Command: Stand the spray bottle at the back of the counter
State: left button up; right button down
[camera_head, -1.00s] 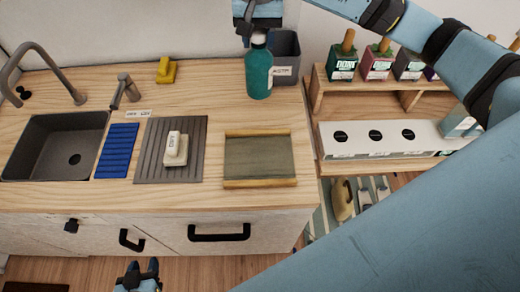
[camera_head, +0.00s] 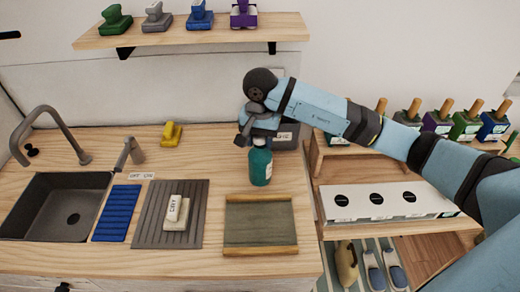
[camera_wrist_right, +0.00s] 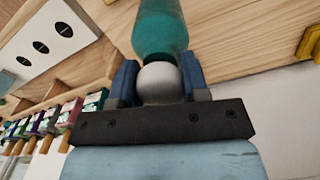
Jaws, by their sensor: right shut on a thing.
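The teal spray bottle (camera_head: 260,166) is upright at the right rear part of the wooden counter (camera_head: 215,160), behind the grey-green tray. My right gripper (camera_head: 258,138) comes down from above and is shut on its top. In the right wrist view the teal bottle body (camera_wrist_right: 160,28) extends away from the gripper (camera_wrist_right: 160,85), with a pale rounded top between the two blue fingers. I cannot tell whether the bottle's base touches the counter. My left gripper is not in view.
A grey bin (camera_head: 287,136) stands behind the bottle. The tray (camera_head: 260,222) lies in front. A wall shelf (camera_head: 195,35) hangs above. Bare counter lies left of the bottle.

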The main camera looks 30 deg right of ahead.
aim_at(260, 153)
jog(key=shift+f+p, duration=0.3)
jog(key=shift+f, duration=2.15)
jog(key=shift+f, duration=0.1)
jog(key=c, duration=0.6)
grip_release()
